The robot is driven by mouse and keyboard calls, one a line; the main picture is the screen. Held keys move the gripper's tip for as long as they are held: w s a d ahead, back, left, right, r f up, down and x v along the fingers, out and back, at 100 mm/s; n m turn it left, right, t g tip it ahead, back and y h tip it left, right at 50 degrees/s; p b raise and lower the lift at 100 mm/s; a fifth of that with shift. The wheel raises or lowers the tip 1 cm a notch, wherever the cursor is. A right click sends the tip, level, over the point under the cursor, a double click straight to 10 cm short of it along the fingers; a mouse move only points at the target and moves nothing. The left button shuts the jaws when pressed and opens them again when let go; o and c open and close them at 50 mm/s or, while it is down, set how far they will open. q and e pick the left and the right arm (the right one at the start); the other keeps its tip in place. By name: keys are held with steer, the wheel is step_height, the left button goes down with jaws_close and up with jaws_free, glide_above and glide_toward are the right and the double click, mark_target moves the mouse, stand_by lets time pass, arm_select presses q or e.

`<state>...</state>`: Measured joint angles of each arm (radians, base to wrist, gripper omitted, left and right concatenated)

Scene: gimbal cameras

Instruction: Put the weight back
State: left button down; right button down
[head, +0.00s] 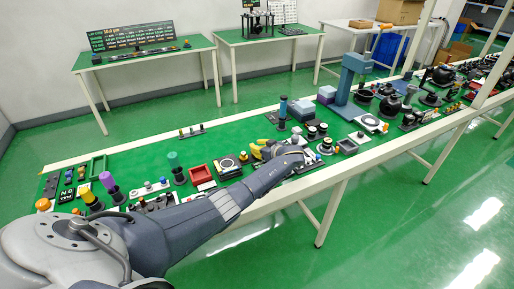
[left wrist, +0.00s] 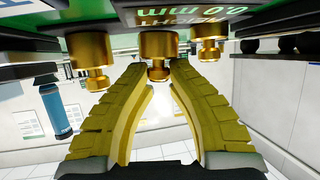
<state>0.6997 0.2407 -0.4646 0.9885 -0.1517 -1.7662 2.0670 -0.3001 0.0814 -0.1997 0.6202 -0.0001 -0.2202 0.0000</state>
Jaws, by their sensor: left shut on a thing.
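My left gripper (head: 262,147) reaches over the long green table in the head view, its arm coming in from the lower left. Its yellow fingers (left wrist: 155,78) fill the left wrist view, which looks upside down. The fingertips are closed on the knob of the middle brass weight (left wrist: 157,45). A second brass weight (left wrist: 96,48) stands to its left in that view and a third (left wrist: 208,35) to its right, both apart from the fingers. The weights cannot be made out in the head view. Whether the held weight touches its base is unclear.
A dark panel with upside-down lettering (left wrist: 200,13) lies beside the weights. A blue cylinder (left wrist: 52,105) shows at left in the wrist view. In the head view, a red tray (head: 201,174), a blue-grey press (head: 350,80) and several small fixtures crowd the table around the gripper.

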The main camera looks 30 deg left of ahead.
arm_select(q)
steer(key=shift+f, duration=0.2)
steer(key=c, duration=1.3)
jaws_free()
steer(key=shift+d+r, duration=0.15)
steer(key=shift+r, duration=0.1)
steer(key=v, duration=1.1)
steer(key=shift+s+d+r, duration=0.15)
steer(key=shift+d, duration=0.15)
